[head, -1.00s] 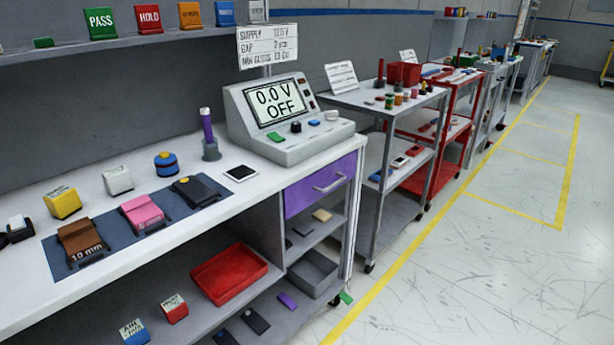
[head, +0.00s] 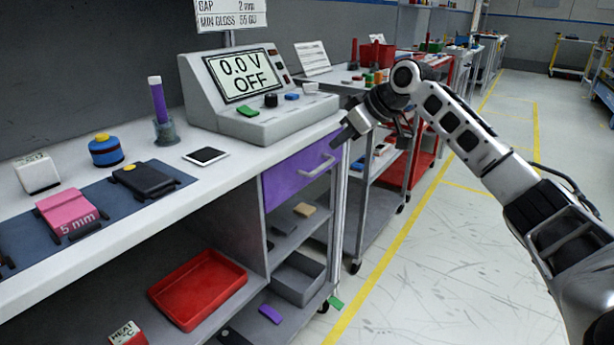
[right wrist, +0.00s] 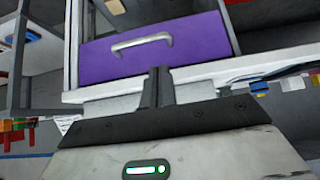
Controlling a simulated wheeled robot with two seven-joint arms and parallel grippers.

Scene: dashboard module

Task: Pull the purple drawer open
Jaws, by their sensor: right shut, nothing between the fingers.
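The purple drawer (head: 298,172) sits under the right end of the white workbench and looks closed, its front flush with the cabinet. Its silver bar handle (head: 319,166) is on the front. My right gripper (head: 337,141) is close to the drawer's upper right, near the bench corner, and appears apart from the handle. In the right wrist view the purple drawer (right wrist: 155,52) and its handle (right wrist: 142,43) lie beyond the fingertips (right wrist: 159,72), which are together with nothing between them. My left gripper is not in view.
A power supply unit (head: 255,100) stands on the bench above the drawer. Open shelves below hold a red tray (head: 197,290) and a grey bin (head: 298,278). A grey cart (head: 372,215) stands just right of the bench.

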